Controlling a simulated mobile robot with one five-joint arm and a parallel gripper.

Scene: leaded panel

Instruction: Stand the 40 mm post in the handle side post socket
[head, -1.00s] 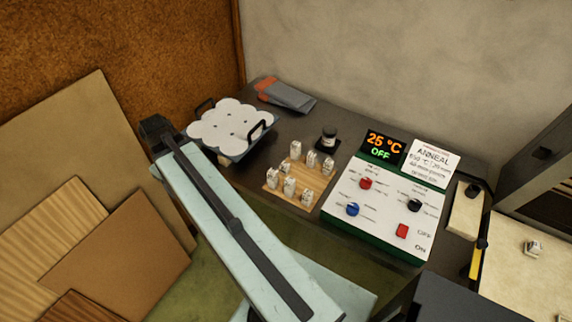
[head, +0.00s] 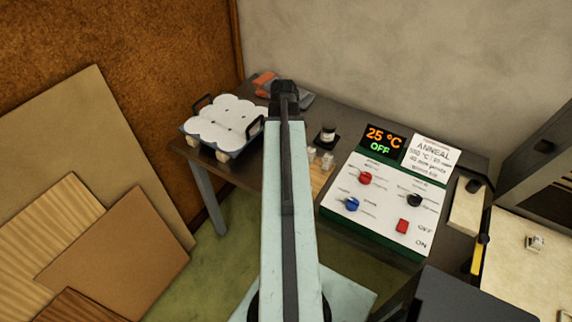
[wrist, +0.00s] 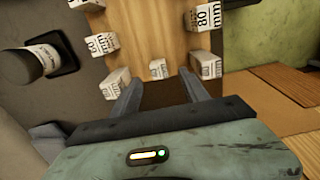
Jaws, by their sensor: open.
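Several white labelled posts stand on a wooden board (wrist: 150,30) in the wrist view. One at the upper right (wrist: 208,16) reads 80 mm. One at the left (wrist: 102,44) has a label I cannot read surely. A small post (wrist: 158,68) stands ahead, between the lines of my fingers. Other posts stand near the left fingertip (wrist: 115,83) and the right fingertip (wrist: 205,64). My gripper (wrist: 160,88) is open and empty. Which post is the 40 mm one is not clear. I cannot make out the handle side post socket. In the head view my arm hides most of the board (head: 318,181).
A control box (head: 380,205) stands right of the board, with a dark jar (head: 327,136) behind. A tray with handles (head: 222,122) stands at the bench's left. A pale slab (head: 530,285) at far right carries a small white block (head: 535,243).

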